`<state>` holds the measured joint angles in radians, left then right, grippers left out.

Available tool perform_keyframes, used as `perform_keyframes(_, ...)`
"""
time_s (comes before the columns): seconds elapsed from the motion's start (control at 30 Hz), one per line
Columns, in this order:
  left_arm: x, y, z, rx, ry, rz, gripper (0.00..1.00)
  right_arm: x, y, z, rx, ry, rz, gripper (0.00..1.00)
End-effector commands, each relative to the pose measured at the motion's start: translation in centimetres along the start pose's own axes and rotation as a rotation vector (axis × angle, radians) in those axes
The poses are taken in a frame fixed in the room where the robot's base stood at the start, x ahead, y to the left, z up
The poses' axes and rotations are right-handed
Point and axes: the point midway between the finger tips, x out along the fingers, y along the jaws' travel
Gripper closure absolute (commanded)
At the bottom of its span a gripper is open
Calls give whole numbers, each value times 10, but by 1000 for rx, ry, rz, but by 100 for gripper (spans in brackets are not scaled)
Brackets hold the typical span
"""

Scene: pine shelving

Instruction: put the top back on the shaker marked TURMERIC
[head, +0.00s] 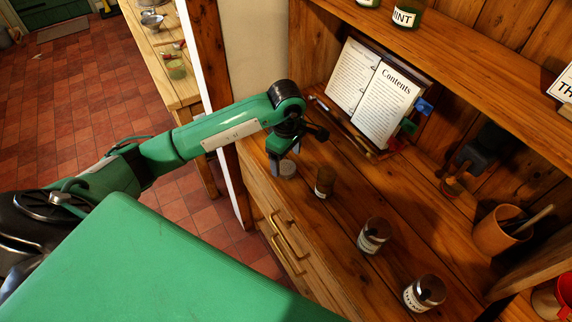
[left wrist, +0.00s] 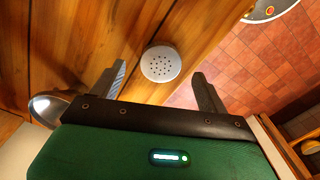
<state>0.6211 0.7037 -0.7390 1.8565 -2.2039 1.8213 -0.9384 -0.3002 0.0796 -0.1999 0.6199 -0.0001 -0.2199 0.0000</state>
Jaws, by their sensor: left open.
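A round grey shaker top (head: 287,169) lies on the shelf board near its front left edge. In the left wrist view the top (left wrist: 160,64) shows its small holes and sits between the two fingers. My left gripper (head: 284,156) is open just above the top, with nothing held. A small brown shaker (head: 325,182) stands upright just right of the top; I cannot read its label. A second shaker (head: 374,236) stands nearer, its label too small to read. A third shaker (head: 424,292) is marked THYME. I cannot tell which is TURMERIC. My right gripper is not in view.
A recipe book (head: 375,95) leans on a stand behind the gripper. A pot with sticks (head: 500,231) and a dark device (head: 478,155) stand to the right. A jar marked MINT (head: 407,16) is on the upper shelf. Drawers (head: 275,225) lie below the front edge.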

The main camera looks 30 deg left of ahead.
Motion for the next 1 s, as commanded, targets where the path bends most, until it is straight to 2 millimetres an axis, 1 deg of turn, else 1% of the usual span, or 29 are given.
perform_keyframes(0.03, 3, -2, 0, 0, -2, -4, 23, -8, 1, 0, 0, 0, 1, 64)
perform_keyframes(0.1, 13, -2, 0, -2, -2, -4, 23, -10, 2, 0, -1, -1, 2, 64)
perform_keyframes(0.23, 25, -2, 0, 0, -1, -1, 23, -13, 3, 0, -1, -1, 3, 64)
perform_keyframes(0.37, 29, -1, -1, -1, 0, 2, 23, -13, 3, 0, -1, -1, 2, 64)
perform_keyframes(0.63, 29, -1, -1, -1, 0, 1, 23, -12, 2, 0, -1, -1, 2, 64)
perform_keyframes(0.7, 28, -1, -1, -1, 0, 1, 37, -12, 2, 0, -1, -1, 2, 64)
perform_keyframes(0.77, 28, -1, -1, -1, 0, 1, 49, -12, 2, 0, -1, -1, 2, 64)
perform_keyframes(0.8, 28, -1, -1, -1, 0, 1, 57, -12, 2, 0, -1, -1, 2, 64)
perform_keyframes(0.87, 28, -1, -1, -1, 0, 1, 68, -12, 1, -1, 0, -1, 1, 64)
perform_keyframes(0.9, 28, -1, -1, -1, 0, 1, 71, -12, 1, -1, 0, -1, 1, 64)
perform_keyframes(1.0, 28, -1, -1, -1, 0, 1, 71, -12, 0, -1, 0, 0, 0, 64)
